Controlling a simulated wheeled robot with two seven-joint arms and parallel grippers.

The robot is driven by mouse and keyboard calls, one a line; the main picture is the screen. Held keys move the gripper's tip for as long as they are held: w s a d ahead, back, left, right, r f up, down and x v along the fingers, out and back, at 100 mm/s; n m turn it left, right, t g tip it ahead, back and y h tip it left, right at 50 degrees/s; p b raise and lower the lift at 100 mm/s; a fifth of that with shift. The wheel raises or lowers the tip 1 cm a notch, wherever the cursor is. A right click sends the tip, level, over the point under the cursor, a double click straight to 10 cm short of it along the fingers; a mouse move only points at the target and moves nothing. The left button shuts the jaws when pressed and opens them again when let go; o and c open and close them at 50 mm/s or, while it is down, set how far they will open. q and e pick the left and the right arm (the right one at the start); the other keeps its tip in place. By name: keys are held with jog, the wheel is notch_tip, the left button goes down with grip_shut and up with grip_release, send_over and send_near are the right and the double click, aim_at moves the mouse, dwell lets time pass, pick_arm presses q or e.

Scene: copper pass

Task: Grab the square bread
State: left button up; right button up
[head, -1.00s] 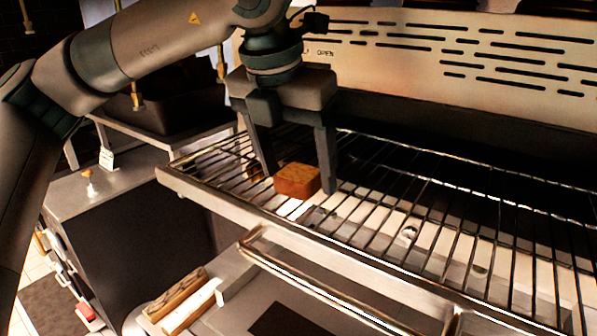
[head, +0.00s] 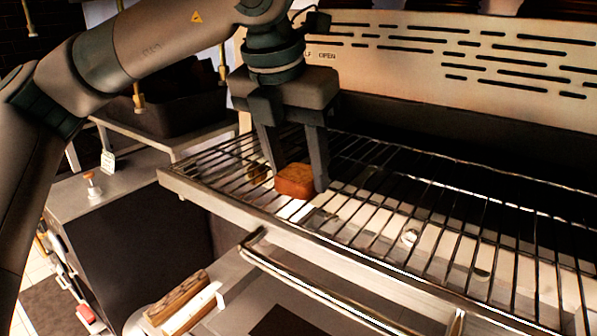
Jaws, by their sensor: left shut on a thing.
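The square bread (head: 295,182) is a small orange-brown block with a flat top. It is at the left part of the wire rack (head: 408,268), close to its front edge. My left gripper (head: 296,180) points down from above, with one finger on each side of the bread. Its fingers are shut on the bread. The bread appears to be at rack level; I cannot tell whether it still touches the wires. My right gripper is not in view.
A metal panel with slots (head: 450,60) rises behind the rack. A metal handle bar (head: 300,288) runs below the rack's front edge. Wooden-looking blocks (head: 178,300) lie at the lower left.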

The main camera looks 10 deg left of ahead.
aim_at(304, 170)
pick_arm(q)
jog(key=shift+r+b, duration=0.5)
jog(key=shift+r, duration=0.05)
notch_tip(304, 170, up, 2)
jog(key=shift+r+b, duration=0.15)
jog(key=shift+b, duration=0.7)
jog(key=s+d+r+b, duration=0.1)
jog(key=d+r+b, duration=0.1)
jog(key=d, duration=0.3)
jog(key=d+r+b, duration=0.2)
jog(key=d+r, duration=0.3)
jog(key=d, duration=0.1)
jog(key=shift+s+d+r, duration=0.15)
jog(key=shift+s+d, duration=0.15)
jog(key=shift+s, duration=0.05)
